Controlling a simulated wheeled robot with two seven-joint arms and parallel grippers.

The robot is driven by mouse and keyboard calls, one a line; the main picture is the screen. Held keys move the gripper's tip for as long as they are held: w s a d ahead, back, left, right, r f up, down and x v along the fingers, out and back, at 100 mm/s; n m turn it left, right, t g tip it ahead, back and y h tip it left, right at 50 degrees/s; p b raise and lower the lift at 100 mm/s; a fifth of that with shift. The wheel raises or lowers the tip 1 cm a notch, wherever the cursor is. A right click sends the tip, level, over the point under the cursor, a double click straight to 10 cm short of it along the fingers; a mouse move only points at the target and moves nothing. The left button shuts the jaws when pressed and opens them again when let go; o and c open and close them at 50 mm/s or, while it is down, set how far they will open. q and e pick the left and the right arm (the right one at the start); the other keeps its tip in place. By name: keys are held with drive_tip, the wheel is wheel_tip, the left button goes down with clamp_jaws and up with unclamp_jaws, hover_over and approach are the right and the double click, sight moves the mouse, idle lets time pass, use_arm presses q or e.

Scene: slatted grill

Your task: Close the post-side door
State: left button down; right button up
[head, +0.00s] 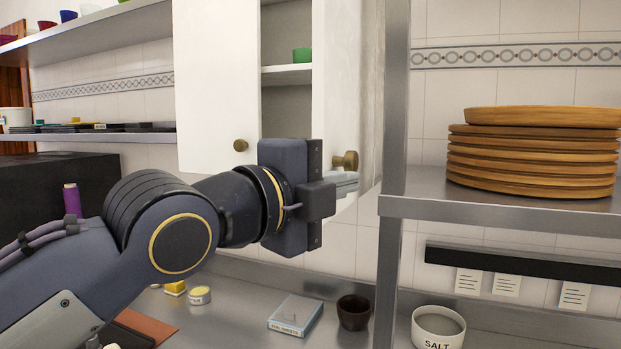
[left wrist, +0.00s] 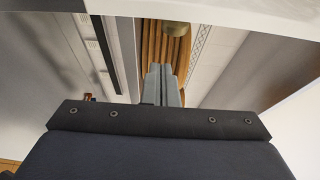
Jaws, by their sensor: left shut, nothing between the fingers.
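The post-side door (head: 338,75) of the white wall cabinet stands open beside the metal post (head: 394,100), seen at a steep angle. Its brass knob (head: 348,160) shows just above my left fingertips. My left gripper (head: 348,182) is shut and empty, close to the door's lower part; I cannot tell whether it touches. In the left wrist view the closed fingers (left wrist: 162,72) point toward the wooden boards, with a brass knob (left wrist: 176,28) just beyond the tips and a white panel edge along the top. My right gripper is not in view.
The other cabinet door (head: 215,75) has its own knob (head: 240,145). A green cup (head: 302,55) stands on the cabinet's inner shelf. Wooden boards (head: 530,160) are stacked on the metal shelf (head: 480,207) right of the post. A salt bowl (head: 438,325) and a dark cup (head: 354,312) stand below.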

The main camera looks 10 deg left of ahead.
use_arm(q)
drive_tip(key=shift+w+a+p, duration=0.25)
drive_tip(key=shift+w+a, duration=0.35)
drive_tip(key=shift+w, duration=0.2)
drive_tip(key=shift+w+a+p, duration=0.25)
drive_tip(key=shift+w+a, duration=0.3)
drive_tip(key=shift+w, duration=0.25)
drive_tip(key=shift+a, duration=0.1)
